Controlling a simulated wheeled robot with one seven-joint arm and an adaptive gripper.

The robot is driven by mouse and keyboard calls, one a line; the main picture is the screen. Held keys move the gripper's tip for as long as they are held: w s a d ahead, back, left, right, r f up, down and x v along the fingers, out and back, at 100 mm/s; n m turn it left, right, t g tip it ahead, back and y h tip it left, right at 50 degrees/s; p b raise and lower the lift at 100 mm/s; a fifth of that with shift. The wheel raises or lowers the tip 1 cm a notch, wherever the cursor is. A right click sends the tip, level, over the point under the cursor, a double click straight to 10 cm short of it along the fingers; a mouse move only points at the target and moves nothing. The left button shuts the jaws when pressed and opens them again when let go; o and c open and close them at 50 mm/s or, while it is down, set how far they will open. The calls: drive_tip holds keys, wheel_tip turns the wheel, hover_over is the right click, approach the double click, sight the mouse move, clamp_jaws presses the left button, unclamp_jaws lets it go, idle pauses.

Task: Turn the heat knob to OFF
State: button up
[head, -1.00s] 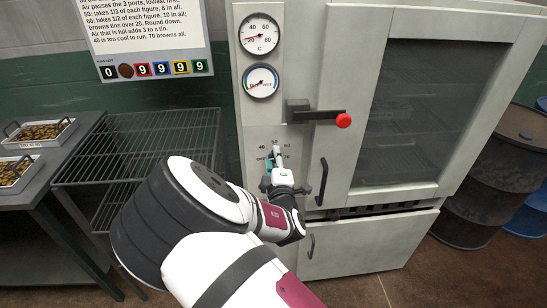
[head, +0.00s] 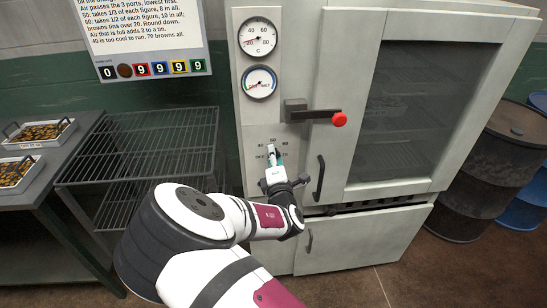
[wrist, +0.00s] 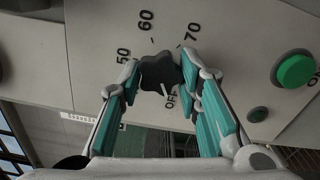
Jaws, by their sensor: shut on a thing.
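The black heat knob (wrist: 160,72) sits on the pale oven panel in the wrist view, ringed by the printed marks 50, 60, 70 and OFF. My gripper (wrist: 161,76) has its teal-padded fingers on either side of the knob and is shut on it. In the head view my gripper (head: 273,156) is at the dial, below the two gauges, and hides most of the knob.
A door handle with a red end (head: 339,119) juts out above right of my gripper. A green button (wrist: 295,71) stands right of the dial. Two round gauges (head: 259,82) sit above.

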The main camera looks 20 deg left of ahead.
drive_tip(key=o, duration=1.2)
drive_tip(key=shift+c, duration=0.2)
drive_tip(key=shift+s, duration=0.1)
drive_tip(key=v, duration=1.2)
drive_tip(key=shift+f, duration=0.1)
